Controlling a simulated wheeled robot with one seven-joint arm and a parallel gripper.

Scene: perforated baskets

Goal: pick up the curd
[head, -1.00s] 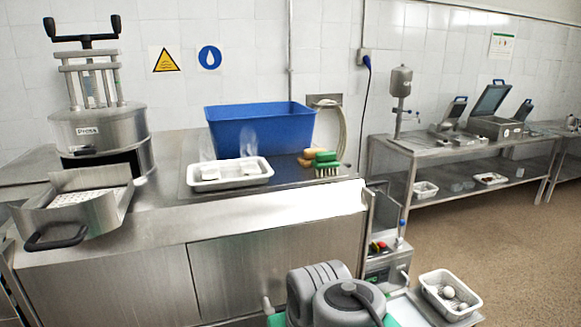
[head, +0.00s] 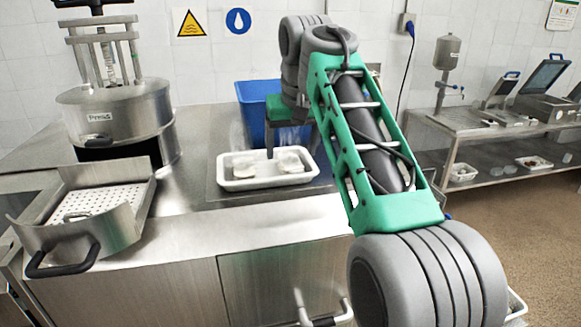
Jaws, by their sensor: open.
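A white tray (head: 226,183) on the steel counter holds two pale, whitish pieces that look like curd. One curd piece (head: 244,165) is in the left half and the other curd piece (head: 290,162) is in the right half. Faint translucent wisps show above them. My gripper (head: 270,152) hangs down from my green and grey arm at the tray's far side, between the two pieces. It is open, and I see nothing held in it. Its fingertips are small and dark here, and I cannot tell whether they touch anything.
A blue bin (head: 252,98), partly hidden by my arm, stands behind the tray. A press (head: 120,112) and a perforated steel basket (head: 98,196) with a black handle stand on the left. A side table (head: 525,138) with lidded containers is at the right. Bare counter lies before the tray.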

